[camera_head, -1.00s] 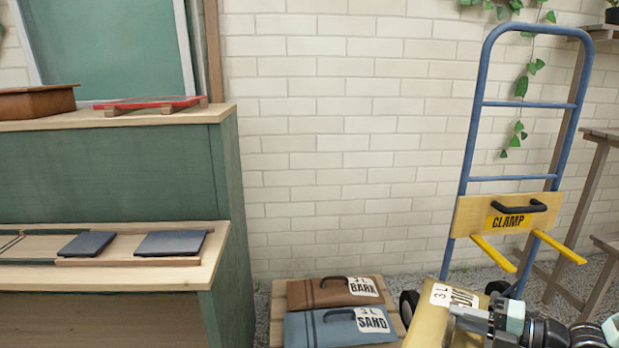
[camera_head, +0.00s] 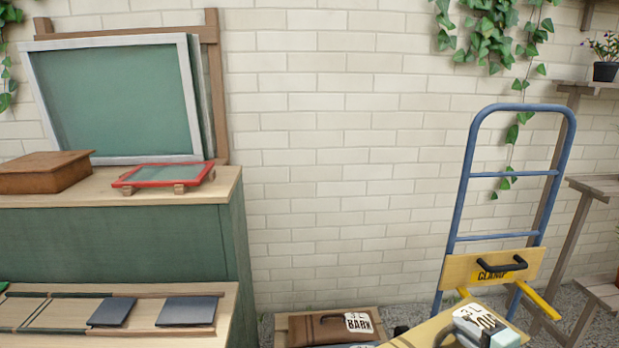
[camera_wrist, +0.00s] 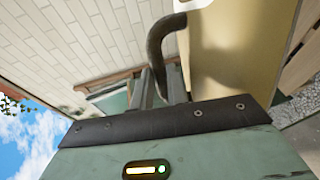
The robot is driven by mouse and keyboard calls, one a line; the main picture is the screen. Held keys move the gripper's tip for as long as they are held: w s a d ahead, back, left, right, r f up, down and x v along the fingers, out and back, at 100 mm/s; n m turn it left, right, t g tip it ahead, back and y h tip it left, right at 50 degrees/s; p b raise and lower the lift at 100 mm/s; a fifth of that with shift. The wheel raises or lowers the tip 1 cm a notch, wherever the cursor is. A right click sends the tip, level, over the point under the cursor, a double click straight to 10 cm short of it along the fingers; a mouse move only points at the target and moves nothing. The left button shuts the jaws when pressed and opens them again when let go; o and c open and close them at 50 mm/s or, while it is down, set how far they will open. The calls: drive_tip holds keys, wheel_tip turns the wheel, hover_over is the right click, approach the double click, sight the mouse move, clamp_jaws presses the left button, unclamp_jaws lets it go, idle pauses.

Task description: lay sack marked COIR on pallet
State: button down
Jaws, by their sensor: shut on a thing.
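A tan-yellow sack (camera_head: 432,328) shows at the bottom right of the head view. Its white label (camera_head: 480,320) reads 3 L and part of a word, OI, the rest covered by my gripper. In the wrist view the tan sack (camera_wrist: 225,45) and its dark curved handle (camera_wrist: 157,45) are close, and my gripper (camera_wrist: 160,88) is shut at the handle. My gripper also shows in the head view (camera_head: 487,338), cut by the bottom edge. The wooden pallet (camera_head: 281,326) is at the bottom centre, mostly cut off, with a brown BARK sack (camera_head: 330,329) lying on it.
A blue hand truck (camera_head: 463,190) with a yellow CLAMP board (camera_head: 460,266) stands behind the sack, against the brick wall. A green bench (camera_head: 150,240) bounds the pallet's left. A wooden shelf stand (camera_head: 573,225) is at the far right.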

drive_tip(key=s+r+m+t+h+p, duration=0.1)
drive_tip(key=s+r+m+h+p, duration=0.2)
drive_tip(key=r+p, duration=0.4)
drive_tip(key=m+h+p, duration=0.1)
drive_tip(key=h+p, duration=0.1)
drive_tip(key=p, duration=0.3)
drive_tip(key=shift+s+d+r+p, duration=0.15)
drive_tip(key=shift+s+r+p, duration=0.1)
drive_tip(key=shift+s+p, duration=0.1)
drive_tip(key=shift+f, duration=0.1)
